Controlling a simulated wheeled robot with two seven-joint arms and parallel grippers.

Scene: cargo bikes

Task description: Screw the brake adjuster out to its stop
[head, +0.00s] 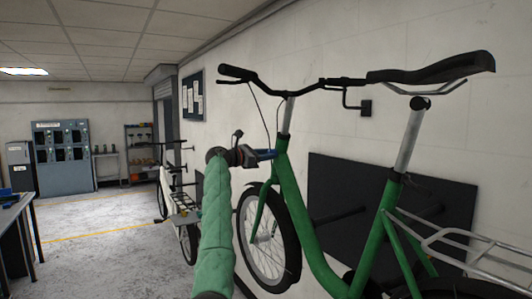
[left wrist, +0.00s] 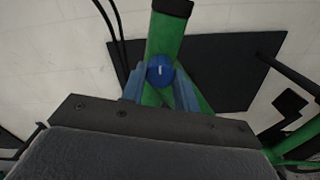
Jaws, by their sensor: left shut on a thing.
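The brake adjuster shows in the left wrist view as a round blue knob (left wrist: 160,70) with a white line on its face, in front of the bike's green tube (left wrist: 165,34). My left gripper (left wrist: 159,88) has one blue finger on each side of the knob and is shut on it. In the head view my left gripper (head: 262,154) reaches the front of the green bike (head: 289,190), just below the handlebar. The knob cannot be told apart from the fingers there. My right gripper is not in view.
Dark cables hang from the handlebar (head: 300,87) close to my left gripper. A dark panel (head: 335,185) is on the wall behind the bike. A white bike (head: 188,238) stands behind my left arm. The floor (head: 100,250) at left is clear beside a workbench (head: 15,220).

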